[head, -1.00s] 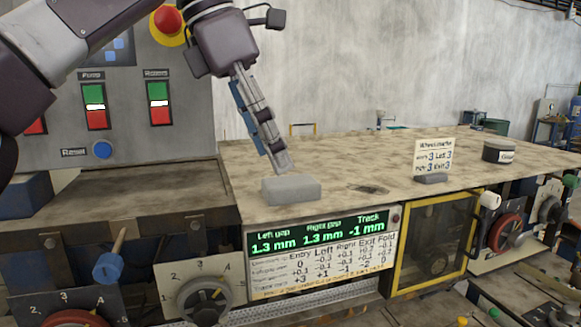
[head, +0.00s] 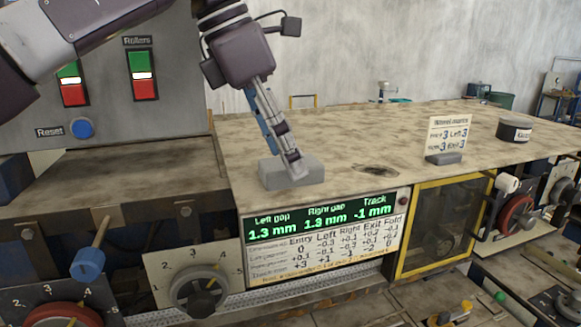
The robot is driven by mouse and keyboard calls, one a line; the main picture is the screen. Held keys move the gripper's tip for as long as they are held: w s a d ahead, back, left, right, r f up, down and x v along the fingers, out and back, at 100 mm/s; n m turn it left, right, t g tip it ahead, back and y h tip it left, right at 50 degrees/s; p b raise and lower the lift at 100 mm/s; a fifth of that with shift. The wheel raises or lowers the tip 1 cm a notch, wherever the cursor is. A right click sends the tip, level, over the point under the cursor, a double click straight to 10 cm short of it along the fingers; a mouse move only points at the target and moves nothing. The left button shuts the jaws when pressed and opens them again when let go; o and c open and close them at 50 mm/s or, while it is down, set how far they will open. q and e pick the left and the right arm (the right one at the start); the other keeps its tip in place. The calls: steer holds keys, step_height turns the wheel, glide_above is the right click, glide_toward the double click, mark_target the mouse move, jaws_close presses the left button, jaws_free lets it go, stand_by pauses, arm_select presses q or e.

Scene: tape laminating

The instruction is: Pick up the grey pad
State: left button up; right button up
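The grey pad (head: 275,177) is a small block lying on the stained worktop, near its front edge above the green display. My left gripper (head: 292,165) reaches down to it from above. One fingertip overlaps the pad's top and front face towards its right side. The other fingertip is not clearly visible, so I cannot tell whether the fingers are closed on the pad. The pad still rests on the worktop. My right gripper is not in view.
The control panel (head: 170,110) rises at the left. The display (head: 325,217) and knobs are below the front edge.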

arm_select(q)
steer(key=shift+d+f, duration=0.3)
steer(key=shift+f, duration=0.35)
steer(key=shift+c, duration=0.5)
steer(key=c, duration=1.1)
steer(key=shift+r, duration=0.15)
step_height(320, 180, up, 10)
steer(key=shift+f+p, duration=0.1)
steer(key=shift+p, duration=0.45)
